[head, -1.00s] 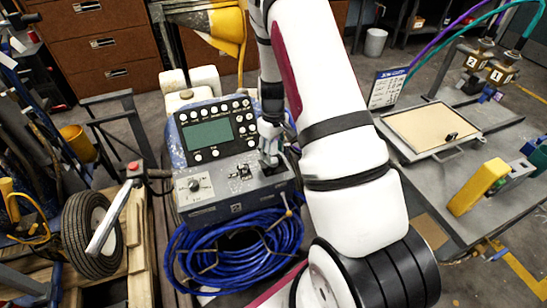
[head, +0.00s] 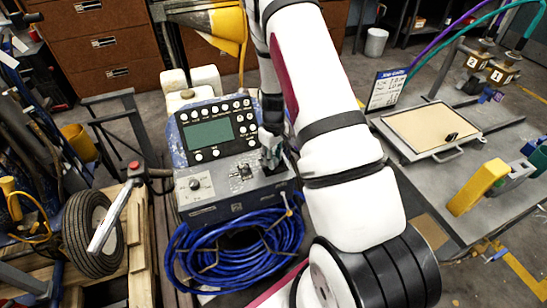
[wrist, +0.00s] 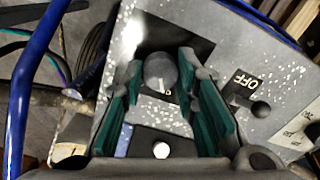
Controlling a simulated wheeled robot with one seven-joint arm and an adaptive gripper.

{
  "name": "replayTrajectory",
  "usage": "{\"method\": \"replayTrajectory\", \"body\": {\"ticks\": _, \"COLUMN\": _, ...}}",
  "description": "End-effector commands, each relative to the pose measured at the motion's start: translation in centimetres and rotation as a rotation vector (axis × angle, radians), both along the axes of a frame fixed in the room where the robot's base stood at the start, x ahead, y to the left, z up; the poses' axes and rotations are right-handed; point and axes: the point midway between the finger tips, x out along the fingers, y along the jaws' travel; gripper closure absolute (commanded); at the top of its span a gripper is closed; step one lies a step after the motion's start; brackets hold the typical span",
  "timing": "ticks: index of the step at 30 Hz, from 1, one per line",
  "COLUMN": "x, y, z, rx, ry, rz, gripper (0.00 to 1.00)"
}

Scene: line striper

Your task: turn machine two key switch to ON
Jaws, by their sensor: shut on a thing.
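The grey control box of machine two (head: 205,212) stands behind the coil of blue hose in the head view, a "2" on its front. My gripper (head: 271,158) reaches down onto the right end of its sloped top and hides the switch there. In the wrist view, the green-padded fingers of my gripper (wrist: 165,90) stand on either side of a round grey key switch knob (wrist: 160,72) and are shut on it. An ON label cannot be made out.
A screen panel with buttons (head: 211,133) rises behind the box top. A dial (head: 195,185) is at its left. Blue hose (head: 235,250) is coiled in front. A bench with a tray (head: 435,130) and yellow tool (head: 478,187) is at the right.

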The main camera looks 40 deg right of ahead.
Motion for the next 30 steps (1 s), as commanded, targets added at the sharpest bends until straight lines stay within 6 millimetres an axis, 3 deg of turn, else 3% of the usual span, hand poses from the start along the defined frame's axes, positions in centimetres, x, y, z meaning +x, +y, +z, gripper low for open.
{"method": "replayTrajectory", "body": {"ticks": 11, "x": 0.04, "y": 0.01, "z": -0.1, "rx": 0.001, "ry": 0.001, "rz": -0.112, "gripper": 1.0}}
{"method": "replayTrajectory", "body": {"ticks": 30, "x": 0.12, "y": 0.05, "z": -0.15, "rx": 0.0, "ry": 0.0, "rz": -0.683, "gripper": 1.0}}
